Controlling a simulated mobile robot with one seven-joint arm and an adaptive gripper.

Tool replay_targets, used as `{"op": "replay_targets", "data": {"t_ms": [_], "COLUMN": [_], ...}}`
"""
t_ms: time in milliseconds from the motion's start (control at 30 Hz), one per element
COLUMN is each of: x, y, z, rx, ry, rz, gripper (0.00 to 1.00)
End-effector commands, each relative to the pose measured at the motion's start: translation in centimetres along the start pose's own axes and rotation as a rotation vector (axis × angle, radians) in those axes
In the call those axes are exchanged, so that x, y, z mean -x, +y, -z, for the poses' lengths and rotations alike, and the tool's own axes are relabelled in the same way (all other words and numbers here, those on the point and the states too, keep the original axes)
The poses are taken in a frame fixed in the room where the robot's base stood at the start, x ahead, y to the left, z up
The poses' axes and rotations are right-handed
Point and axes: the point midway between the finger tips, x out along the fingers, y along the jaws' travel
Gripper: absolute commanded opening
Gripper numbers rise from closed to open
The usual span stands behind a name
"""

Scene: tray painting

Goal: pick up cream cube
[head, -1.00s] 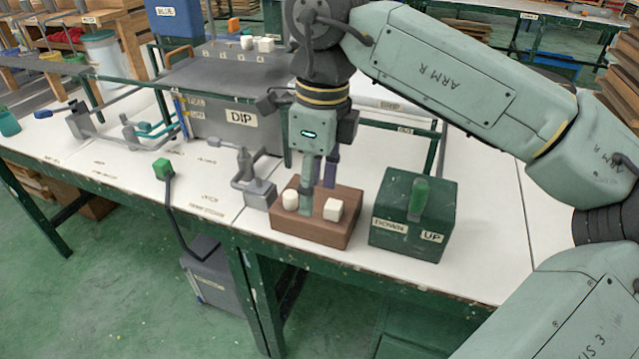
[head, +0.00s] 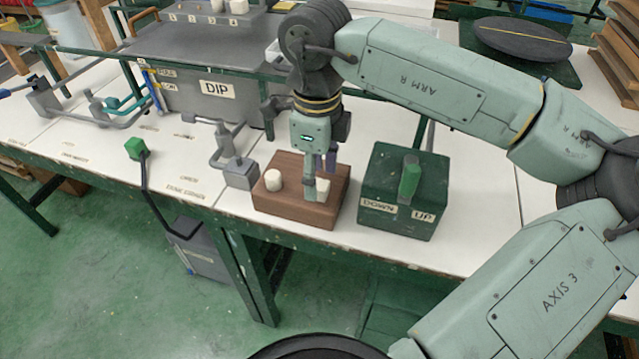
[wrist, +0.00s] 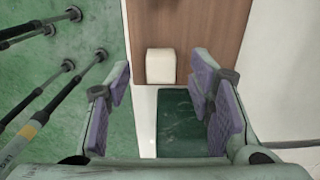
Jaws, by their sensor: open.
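The cream cube (head: 323,190) sits on the brown wooden block, partly covered by a finger of my gripper (head: 320,182) in the head view. In the wrist view the cube (wrist: 161,66) lies on the wood, centred ahead between the two open fingers of my gripper (wrist: 162,90). No contact between the purple pads and the cube shows there. My gripper is open, empty and pointing down over the block. How high the fingertips are relative to the cube is hard to tell.
A cream rounded piece (head: 272,180) stands on the left of the brown block (head: 290,212). A green box (head: 385,222) with a green lever stands close on the right. A grey clamp-like fixture (head: 238,172) is at the left, and the grey DIP tank (head: 190,100) behind.

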Motion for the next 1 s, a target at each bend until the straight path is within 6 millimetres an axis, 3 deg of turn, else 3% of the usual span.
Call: {"op": "replay_targets", "data": {"t_ms": [200,467,1000], "x": [-2.4,-2.6,-2.6], "y": [0.0,0.0,0.0], "z": [0.0,0.0,0.0], "rx": [0.002,0.001,0.001], "ry": [0.0,0.0,0.0], "rz": [-0.001,0.001,0.0], "gripper": [0.48,0.48,0.12]}}
